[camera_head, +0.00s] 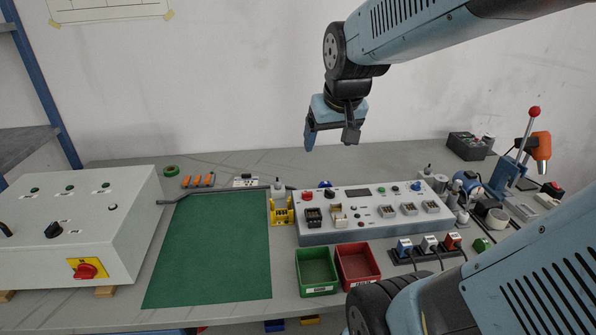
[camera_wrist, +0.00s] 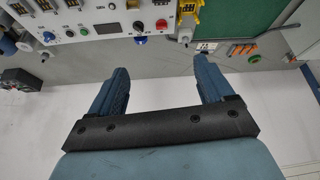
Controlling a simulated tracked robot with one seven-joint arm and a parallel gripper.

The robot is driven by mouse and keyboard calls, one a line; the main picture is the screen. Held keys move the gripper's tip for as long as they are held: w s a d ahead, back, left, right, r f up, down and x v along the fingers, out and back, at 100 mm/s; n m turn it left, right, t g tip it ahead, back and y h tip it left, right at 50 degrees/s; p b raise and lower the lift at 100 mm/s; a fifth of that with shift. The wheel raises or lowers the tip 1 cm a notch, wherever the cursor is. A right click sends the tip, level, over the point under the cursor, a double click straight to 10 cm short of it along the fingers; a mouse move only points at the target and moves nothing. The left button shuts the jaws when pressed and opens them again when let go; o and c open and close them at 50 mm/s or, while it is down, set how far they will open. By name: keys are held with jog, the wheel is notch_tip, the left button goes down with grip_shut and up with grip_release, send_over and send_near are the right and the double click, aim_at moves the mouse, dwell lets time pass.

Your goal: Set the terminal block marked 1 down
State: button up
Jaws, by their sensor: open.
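My gripper (camera_head: 331,138) is open and empty, raised in the air above the back of the bench. In the wrist view its two blue fingers (camera_wrist: 161,68) are spread with nothing between them. I cannot read a 1 on any block for certain. Small block-like modules, one dark (camera_head: 313,217) and one pale (camera_head: 338,216), sit at the left of the grey control panel (camera_head: 372,233). A small white block with dark spots (camera_head: 245,182) lies behind the green mat (camera_head: 215,245), well below my gripper. It also shows in the wrist view (camera_wrist: 206,46).
A green bin (camera_head: 317,289) and a red bin (camera_head: 357,283) stand before the panel. A yellow holder (camera_head: 281,213) is between mat and panel. A white switch cabinet (camera_head: 80,240) is at left, a red-knobbed lever press (camera_head: 529,140) at right. The mat is clear.

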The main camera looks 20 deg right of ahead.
jog(key=w+d+f+m, duration=0.1)
jog(key=w+d+f, duration=0.3)
jog(key=w+f, duration=0.45)
send_near(326, 184)
jog(key=shift+m+g, duration=0.4)
jog(key=shift+w+x, duration=0.15)
jog(key=shift+x, duration=2.6)
jog(key=shift+w+x, duration=0.15)
jog(key=shift+x, duration=2.55)
jog(key=shift+r, duration=0.15)
jog(key=c, duration=1.2)
jog(key=shift+r, duration=0.15)
